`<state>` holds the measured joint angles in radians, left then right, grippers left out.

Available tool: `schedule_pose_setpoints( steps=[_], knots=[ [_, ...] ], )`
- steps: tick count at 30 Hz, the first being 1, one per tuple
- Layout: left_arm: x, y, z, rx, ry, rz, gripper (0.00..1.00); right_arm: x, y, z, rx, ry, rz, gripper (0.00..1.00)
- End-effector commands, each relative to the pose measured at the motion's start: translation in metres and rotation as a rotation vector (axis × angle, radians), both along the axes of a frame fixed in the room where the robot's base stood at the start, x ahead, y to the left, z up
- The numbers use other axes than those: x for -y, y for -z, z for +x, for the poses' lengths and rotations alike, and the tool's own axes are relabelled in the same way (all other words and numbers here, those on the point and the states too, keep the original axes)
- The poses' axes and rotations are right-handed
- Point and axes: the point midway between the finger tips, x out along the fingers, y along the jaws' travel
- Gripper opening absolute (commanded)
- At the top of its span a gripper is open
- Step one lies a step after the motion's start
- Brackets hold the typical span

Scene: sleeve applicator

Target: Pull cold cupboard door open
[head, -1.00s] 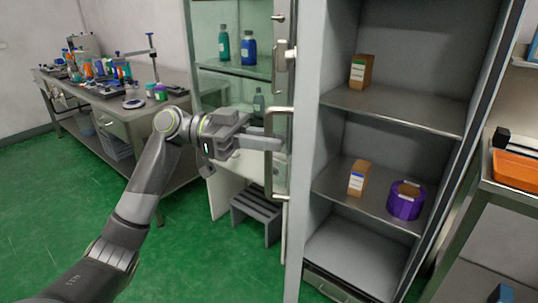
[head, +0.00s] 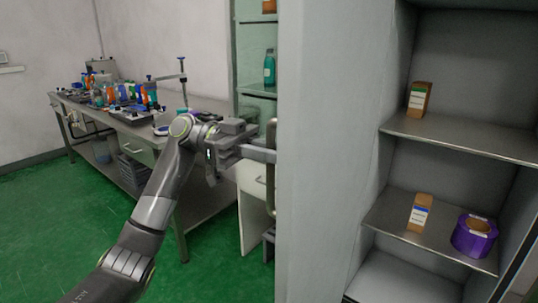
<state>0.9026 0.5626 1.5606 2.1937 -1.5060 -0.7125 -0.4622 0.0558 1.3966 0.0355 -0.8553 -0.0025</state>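The cold cupboard stands open on the right of the head view, its shelves (head: 455,140) in plain sight. Its grey door (head: 332,150) stands swung out to the left, with its inner face toward me. The upright metal door handle (head: 271,185) shows at the door's left edge, partly hidden by the door. My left gripper (head: 262,150) is at the handle, its fingers closed about the bar at mid height. The fingertips are partly hidden at the door edge. My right gripper is not in view.
Two small brown boxes (head: 419,98) (head: 420,212) and a purple roll (head: 474,236) stand on the cupboard shelves. A cluttered steel bench (head: 205,105) and a glass-shelved cabinet (head: 257,90) are behind my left arm. Green floor (head: 60,210) is clear on the left.

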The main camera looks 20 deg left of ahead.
Motion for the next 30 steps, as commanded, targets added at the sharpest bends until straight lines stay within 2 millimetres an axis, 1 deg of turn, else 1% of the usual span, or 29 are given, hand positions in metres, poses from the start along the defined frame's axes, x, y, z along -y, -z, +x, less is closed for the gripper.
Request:
schedule_pose_setpoints(
  steps=[1, 14, 15, 18, 19, 26, 30],
  knots=[
    [-0.0002, 0.0022, 0.0002, -0.001, 0.001, 0.004, 0.0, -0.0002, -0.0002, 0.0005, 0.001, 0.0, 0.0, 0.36],
    [-0.0001, 0.002, 0.0008, -0.001, -0.001, 0.005, 0.0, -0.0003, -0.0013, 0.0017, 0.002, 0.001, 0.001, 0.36],
    [-0.0001, 0.002, 0.0008, -0.001, -0.001, 0.005, 0.17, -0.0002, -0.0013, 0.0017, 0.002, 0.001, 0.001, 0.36],
    [-0.0001, 0.0017, 0.0008, -0.001, -0.001, 0.004, 0.3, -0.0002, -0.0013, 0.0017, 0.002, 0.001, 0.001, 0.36],
    [-0.0001, 0.0015, 0.0008, 0.0, -0.001, 0.004, 0.32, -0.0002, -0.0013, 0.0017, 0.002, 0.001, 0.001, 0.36],
    [-0.0002, 0.0008, 0.001, 0.0, -0.001, 0.003, 0.32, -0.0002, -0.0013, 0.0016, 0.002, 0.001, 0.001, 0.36],
    [-0.0073, 0.0012, 0.0031, -0.001, -0.004, 0.004, 0.32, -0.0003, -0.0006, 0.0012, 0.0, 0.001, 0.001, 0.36]
  ],
)
